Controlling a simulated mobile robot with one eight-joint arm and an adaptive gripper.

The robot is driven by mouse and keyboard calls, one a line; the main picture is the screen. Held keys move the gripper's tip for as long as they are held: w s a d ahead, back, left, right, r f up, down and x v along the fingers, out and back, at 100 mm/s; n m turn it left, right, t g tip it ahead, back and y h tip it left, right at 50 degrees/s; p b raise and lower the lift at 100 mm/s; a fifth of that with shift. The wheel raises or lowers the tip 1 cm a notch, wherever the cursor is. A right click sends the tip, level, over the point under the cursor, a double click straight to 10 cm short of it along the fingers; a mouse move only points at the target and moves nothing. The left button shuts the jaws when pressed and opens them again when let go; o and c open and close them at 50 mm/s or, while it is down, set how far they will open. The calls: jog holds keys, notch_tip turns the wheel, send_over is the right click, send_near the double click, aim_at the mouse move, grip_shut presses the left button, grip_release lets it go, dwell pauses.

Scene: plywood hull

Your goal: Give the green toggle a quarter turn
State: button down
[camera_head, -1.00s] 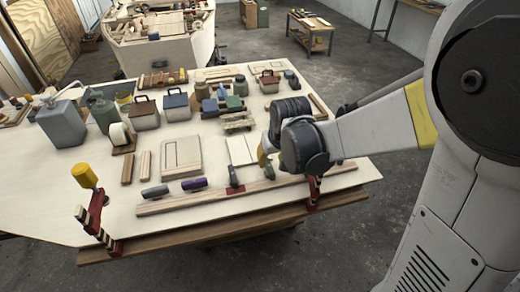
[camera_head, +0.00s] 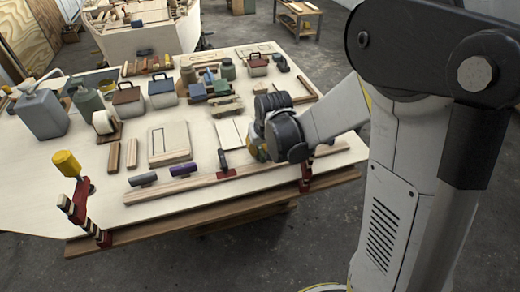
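My gripper (camera_head: 258,150) is over the front right part of the plywood table, low near the long wooden strip. My wrist hides most of it, so its fingers cannot be made out. No clearly green toggle shows now; the spot beside my gripper is hidden behind it. A dark upright lever on a red base (camera_head: 223,162) stands just left of my gripper, on the strip; its colour is too dark to be sure of. I cannot tell whether my gripper touches anything.
The long wooden strip (camera_head: 190,184) runs along the front edge. A yellow-handled red clamp (camera_head: 72,190) stands front left, and another red clamp (camera_head: 305,178) front right. Dark and purple cylinders (camera_head: 183,170) lie by the strip. Toolboxes, cans and boards fill the table behind.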

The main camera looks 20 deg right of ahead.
jog(key=shift+m, duration=0.4)
jog(key=m+h, duration=0.1)
jog(key=m, duration=0.2)
jog(key=shift+m+h, duration=0.4)
jog(key=m, duration=0.2)
jog(key=m+g+h, duration=0.1)
jog(key=m, duration=0.1)
jog(key=shift+m+h+b, duration=0.3)
jog(key=shift+b, duration=0.1)
jog(key=m+g, duration=0.2)
jog(key=m, duration=0.2)
jog(key=shift+h, duration=0.3)
jog(key=shift+m+g, duration=0.7)
jog(key=shift+m, duration=1.5)
jog(key=c, duration=1.4)
grip_release()
